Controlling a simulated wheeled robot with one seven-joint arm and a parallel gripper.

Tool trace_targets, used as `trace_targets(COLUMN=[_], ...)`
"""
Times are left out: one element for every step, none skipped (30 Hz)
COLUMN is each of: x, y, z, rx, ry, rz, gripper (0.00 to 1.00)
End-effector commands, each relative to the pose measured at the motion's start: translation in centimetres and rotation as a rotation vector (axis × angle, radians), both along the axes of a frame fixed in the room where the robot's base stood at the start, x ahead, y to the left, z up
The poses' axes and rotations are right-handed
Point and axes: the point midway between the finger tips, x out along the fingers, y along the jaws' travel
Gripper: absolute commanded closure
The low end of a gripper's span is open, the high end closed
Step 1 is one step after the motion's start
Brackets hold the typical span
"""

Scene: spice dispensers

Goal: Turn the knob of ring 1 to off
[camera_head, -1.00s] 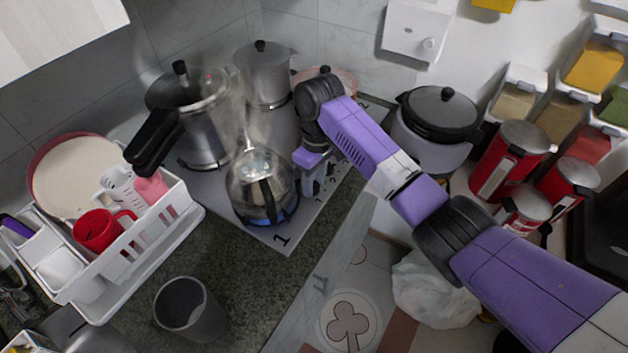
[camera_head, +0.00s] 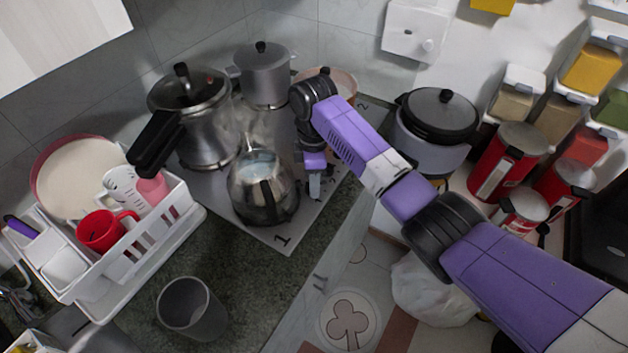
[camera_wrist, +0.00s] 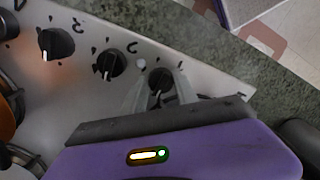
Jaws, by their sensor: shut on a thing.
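A glass kettle (camera_head: 262,188) stands on the front ring of the hob (camera_head: 262,232), by the painted number 1. No blue flame shows under it. In the wrist view, a black knob (camera_wrist: 160,80) with a pale pointer sits at the end of the knob row, nearest the hob's corner. My gripper (camera_wrist: 158,88) has one finger on each side of this knob and is shut on it. In the head view, my gripper (camera_head: 314,186) reaches down at the hob's right edge, and the knob there is hidden.
Other black knobs (camera_wrist: 110,63) (camera_wrist: 56,43) sit in the same row. A dish rack (camera_head: 150,240) and a grey cup (camera_head: 192,308) are on the left counter.

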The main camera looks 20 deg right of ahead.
Motion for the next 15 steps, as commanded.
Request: trace_targets(x=[0.10,0.10,0.11,0.11,0.11,0.12,0.12,0.12,0.12,0.13,0.12,0.12,0.13,0.12,0.12], y=[0.14,0.15,0.14,0.15,0.15,0.16,0.16,0.16,0.16,0.17,0.17,0.17,0.17,0.17,0.17], z=[0.16,0.16,0.17,0.16,0.16,0.16,0.17,0.17,0.17,0.17,0.17,0.17,0.17,0.17,0.17], rx=[0.002,0.002,0.003,0.002,0.003,0.003,0.002,0.003,0.003,0.003,0.003,0.003,0.003,0.003,0.003], ry=[-0.003,-0.003,-0.003,-0.003,-0.003,-0.003,-0.003,-0.003,-0.003,-0.003,-0.003,-0.003,-0.003,-0.003,-0.004], rz=[0.017,0.026,0.036,0.042,0.047,0.054,0.057,0.060,0.063,0.064,0.065,0.066,0.066,0.066,0.066], gripper=[1.00,1.00,1.00,1.00,1.00,1.00,1.00,1.00,1.00,1.00,1.00,1.00,1.00,1.00,1.00])
